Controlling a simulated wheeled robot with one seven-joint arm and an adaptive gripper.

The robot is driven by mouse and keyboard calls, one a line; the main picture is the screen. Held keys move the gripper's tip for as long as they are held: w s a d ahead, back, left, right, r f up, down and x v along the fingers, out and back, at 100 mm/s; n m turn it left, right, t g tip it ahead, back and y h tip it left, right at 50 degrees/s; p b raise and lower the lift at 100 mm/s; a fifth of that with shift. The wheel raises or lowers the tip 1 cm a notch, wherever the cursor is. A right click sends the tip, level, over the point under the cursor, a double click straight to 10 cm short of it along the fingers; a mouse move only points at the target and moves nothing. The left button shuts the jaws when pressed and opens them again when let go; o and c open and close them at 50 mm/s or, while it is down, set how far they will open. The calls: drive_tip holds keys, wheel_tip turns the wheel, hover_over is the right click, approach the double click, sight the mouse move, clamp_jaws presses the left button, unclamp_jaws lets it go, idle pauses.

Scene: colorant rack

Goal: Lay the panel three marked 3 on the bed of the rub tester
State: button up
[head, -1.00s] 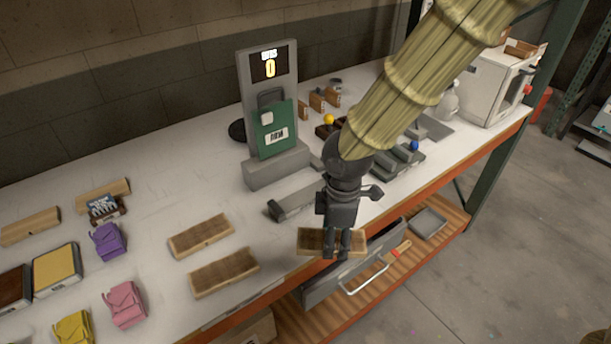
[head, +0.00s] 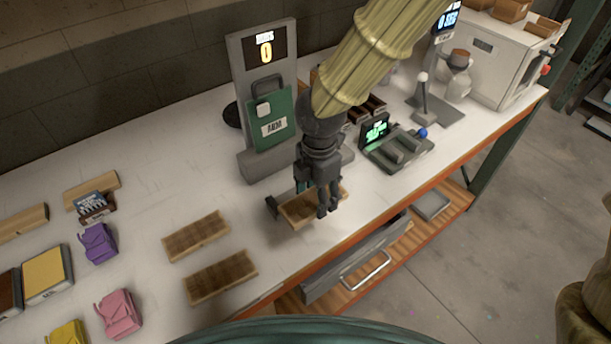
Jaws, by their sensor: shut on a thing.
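My gripper (head: 322,205) is shut on a brown wooden panel (head: 297,213), seen in the head view at the middle of the bench. No number can be read on it. I cannot tell whether panel and bed touch. The tester's grey upright (head: 238,75), with a display reading 0 and a green plate (head: 285,112), stands behind.
Two similar panels lie on the bench at left, one farther back (head: 196,236) and one nearer (head: 221,277). A dark device with a green screen (head: 376,130) stands to the right.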

drive_tip(key=w, duration=0.2)
drive_tip(key=w+a+p, duration=0.1)
drive_tip(key=w, duration=0.2)
drive_tip(key=w+a+p, duration=0.1)
drive_tip(key=w, duration=0.1)
drive_tip(key=shift+w+a+f, duration=0.1)
drive_tip(key=shift+w+f, duration=0.1)
drive_tip(key=shift+f, duration=0.1)
drive_tip(key=shift+f+p, duration=0.65)
drive_tip(key=shift+f, duration=1.15)
drive_tip(key=shift+f, duration=0.1)
drive_tip(key=o, duration=1)
drive_tip(key=shift+o, duration=0.2)
wheel_tip(320, 180, up, 12)
drive_tip(key=b, duration=0.2)
